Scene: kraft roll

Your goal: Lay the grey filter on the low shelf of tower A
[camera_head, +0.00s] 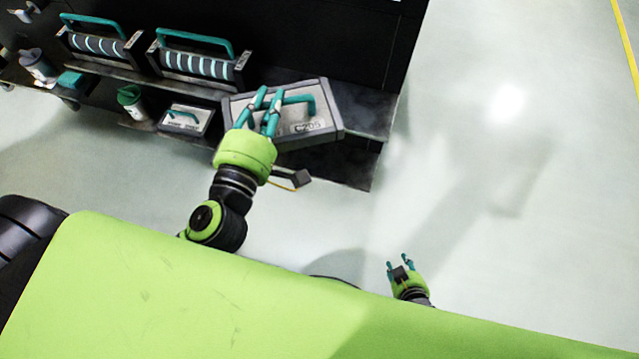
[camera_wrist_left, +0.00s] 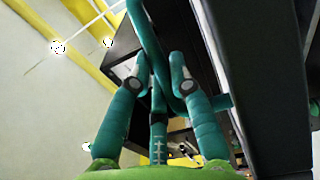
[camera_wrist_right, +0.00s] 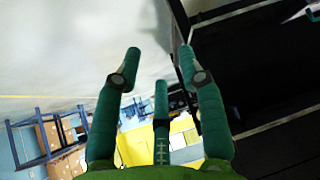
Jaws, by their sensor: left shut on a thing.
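A grey box-shaped filter (camera_head: 325,127) with a teal handle and a label is at the right part of the black rack in the head view. My left gripper (camera_head: 265,103) is shut on its teal handle, which also runs between the fingers in the left wrist view (camera_wrist_left: 150,40). The filter overlaps the low shelf (camera_head: 368,112); I cannot tell whether it touches the shelf or hangs above it. My right gripper (camera_head: 401,262) is open and empty, low over the floor; its spread fingers show in the right wrist view (camera_wrist_right: 160,70).
A smaller grey case (camera_head: 187,119) with a teal handle stands left of the filter. Two striped units (camera_head: 200,65) with teal handles sit behind on the rack. A green-lidded cup (camera_head: 132,102) is further left. Pale open floor (camera_head: 520,200) lies to the right.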

